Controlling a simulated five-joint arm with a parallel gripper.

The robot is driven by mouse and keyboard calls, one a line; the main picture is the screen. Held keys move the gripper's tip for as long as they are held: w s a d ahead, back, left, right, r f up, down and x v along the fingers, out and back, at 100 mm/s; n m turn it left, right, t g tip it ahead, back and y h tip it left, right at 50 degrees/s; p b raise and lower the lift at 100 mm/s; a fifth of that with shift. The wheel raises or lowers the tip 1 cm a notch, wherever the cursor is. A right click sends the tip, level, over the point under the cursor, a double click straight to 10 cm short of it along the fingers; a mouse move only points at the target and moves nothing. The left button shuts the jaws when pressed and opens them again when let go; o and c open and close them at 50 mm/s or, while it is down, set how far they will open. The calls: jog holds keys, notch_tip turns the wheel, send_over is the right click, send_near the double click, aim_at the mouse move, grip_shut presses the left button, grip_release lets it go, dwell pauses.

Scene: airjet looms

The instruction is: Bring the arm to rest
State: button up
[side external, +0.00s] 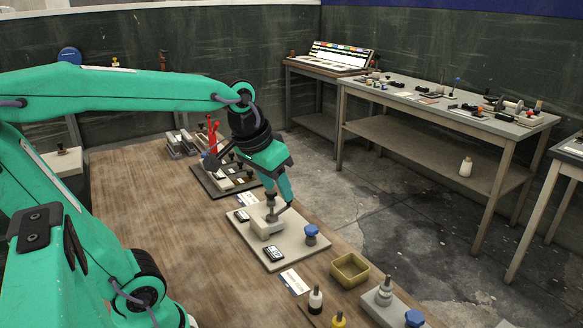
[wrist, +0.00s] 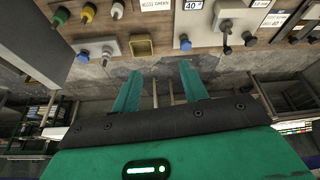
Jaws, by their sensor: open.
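My green arm reaches over the wooden table, and my gripper (side external: 281,204) points down above a pale board (side external: 283,262) in the side external view. The board carries a grey block with a dark knob and a blue knob (side external: 311,234). One finger shows clearly beside the block's knob; whether it touches cannot be told. In the wrist view both teal fingers of my gripper (wrist: 160,78) stand well apart with nothing between them.
A yellow tray (side external: 350,270) and bottles (side external: 315,299) stand near the table's front. A dark board with red handles (side external: 213,135) is behind my gripper. Benches with tools (side external: 440,100) stand at the back right, across open floor.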

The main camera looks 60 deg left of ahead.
jog(key=s+d+f+m+t, duration=0.1)
jog(key=s+d+f+m, duration=0.1)
jog(key=s, duration=0.4)
jog(key=shift+s+d+f+h, duration=0.25)
jog(key=shift+d+h, duration=0.05)
jog(key=shift+d, duration=0.45)
dwell(0.8)
